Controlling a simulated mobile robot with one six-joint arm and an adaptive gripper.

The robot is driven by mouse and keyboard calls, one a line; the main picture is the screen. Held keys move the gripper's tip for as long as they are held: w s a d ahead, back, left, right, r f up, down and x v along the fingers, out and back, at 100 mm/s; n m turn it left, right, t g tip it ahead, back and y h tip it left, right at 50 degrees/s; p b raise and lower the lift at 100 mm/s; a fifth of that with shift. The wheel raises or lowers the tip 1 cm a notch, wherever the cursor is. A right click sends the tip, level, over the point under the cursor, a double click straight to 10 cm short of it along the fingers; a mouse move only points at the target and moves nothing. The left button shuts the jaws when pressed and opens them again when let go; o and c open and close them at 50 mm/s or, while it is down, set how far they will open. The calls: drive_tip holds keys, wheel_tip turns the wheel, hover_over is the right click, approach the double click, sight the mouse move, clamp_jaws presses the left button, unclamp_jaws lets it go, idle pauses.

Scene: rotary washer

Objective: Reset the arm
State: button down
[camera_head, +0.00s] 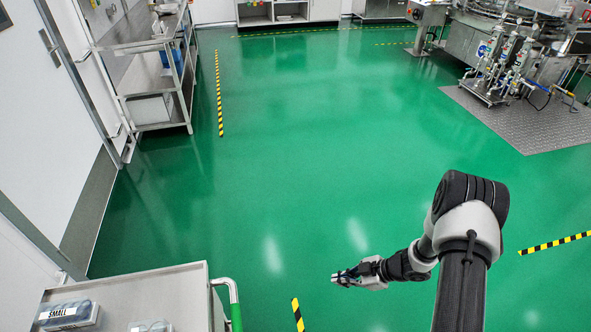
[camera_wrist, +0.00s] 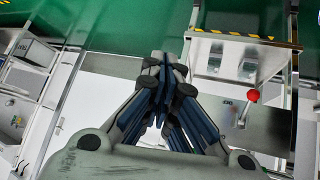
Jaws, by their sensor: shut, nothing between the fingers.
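My gripper (camera_head: 342,277) is at the end of my arm, in the lower middle of the head view. It points left and hangs over the open green floor. It holds nothing. In the wrist view my gripper (camera_wrist: 163,66) shows from behind, with its dark fingers brought together at the tips. No object touches it in either view.
A steel cart (camera_head: 190,285) with a box labelled SMALL (camera_head: 68,314) stands at lower left. A steel shelf (camera_head: 150,45) stands along the left wall. Washer machinery (camera_head: 500,50) fills the upper right. The green floor (camera_head: 290,150) between them is clear.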

drive_tip(key=w+d+r+m+t+h, duration=0.2)
drive_tip(key=w+d+r+h, duration=0.15)
drive_tip(key=w+r, duration=0.4)
drive_tip(key=w+d+r+m+t+h, duration=0.25)
drive_tip(key=w+d+r, duration=0.2)
drive_tip(key=r, duration=0.65)
drive_tip(key=s+d+r+m+h, duration=0.2)
drive_tip(key=r, duration=0.7)
drive_tip(key=s+d+r+m+h, duration=0.1)
drive_tip(key=s+r+m+h, duration=0.15)
drive_tip(key=r, duration=0.55)
drive_tip(key=s+a+r+m+h, duration=0.1)
drive_tip(key=s+r+m, duration=0.1)
drive_tip(key=s+r, duration=0.4)
drive_tip(key=s+a+r+m, duration=0.2)
drive_tip(key=s+r+m, duration=0.1)
drive_tip(key=s, duration=0.5)
drive_tip(key=s+a+m+g+y, duration=0.1)
drive_tip(key=s+a, duration=0.3)
drive_tip(key=s, duration=0.4)
drive_tip(key=s+a+m+g+y, duration=0.1)
drive_tip(key=s+a+y, duration=0.1)
drive_tip(key=s+a, duration=0.3)
drive_tip(key=s, duration=0.3)
drive_tip(key=shift+s, duration=0.15)
drive_tip(key=shift+r+g, duration=0.1)
drive_tip(key=shift+g, duration=0.15)
